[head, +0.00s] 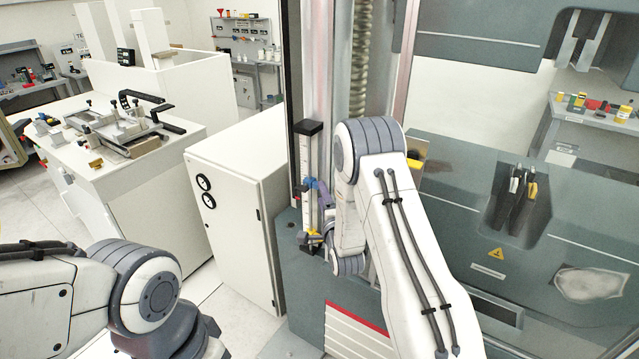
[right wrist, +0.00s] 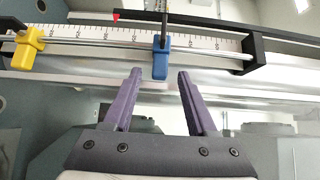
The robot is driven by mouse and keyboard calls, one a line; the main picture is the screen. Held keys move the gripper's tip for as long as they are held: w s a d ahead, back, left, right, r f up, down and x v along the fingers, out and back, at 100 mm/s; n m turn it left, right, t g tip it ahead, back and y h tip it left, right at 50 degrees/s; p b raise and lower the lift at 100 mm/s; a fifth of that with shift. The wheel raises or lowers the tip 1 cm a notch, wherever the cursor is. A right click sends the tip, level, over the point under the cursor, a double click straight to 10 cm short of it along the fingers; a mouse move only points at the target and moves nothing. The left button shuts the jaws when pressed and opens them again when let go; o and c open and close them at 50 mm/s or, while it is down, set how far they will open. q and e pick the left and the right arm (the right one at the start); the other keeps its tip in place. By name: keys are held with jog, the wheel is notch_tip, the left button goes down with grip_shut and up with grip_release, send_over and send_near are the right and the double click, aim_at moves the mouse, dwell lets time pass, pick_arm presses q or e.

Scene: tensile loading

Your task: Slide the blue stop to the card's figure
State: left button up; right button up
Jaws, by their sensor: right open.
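The blue stop (right wrist: 161,60) sits on a rod along a white ruled scale (right wrist: 90,32) in the right wrist view. My right gripper (right wrist: 159,76) is open, its two purple fingers pointing at the stop. The stop lies just beyond the fingertips, roughly centred between them, and the fingers do not appear to grip it. In the head view the scale (head: 312,155) stands upright on the machine, and my right gripper (head: 321,188) is beside the stop, partly hidden by my arm. I cannot make out a card with a readable figure. My left gripper is out of view.
A yellow stop (right wrist: 28,48) shares the rod, at the lower end in the head view (head: 309,238). A black end bracket (right wrist: 252,52) closes the other end. A small red pointer (right wrist: 116,15) lies along the scale. A white cabinet (head: 235,205) stands left of the machine.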

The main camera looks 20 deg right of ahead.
aim_at(315, 184)
jog(key=shift+w+d+p, duration=0.15)
jog(key=shift+w+p, duration=0.15)
jog(key=shift+w, duration=0.65)
jog(key=shift+w+d+p, duration=0.1)
jog(key=shift+w+p, duration=0.15)
jog(key=shift+w, duration=0.65)
grip_shut()
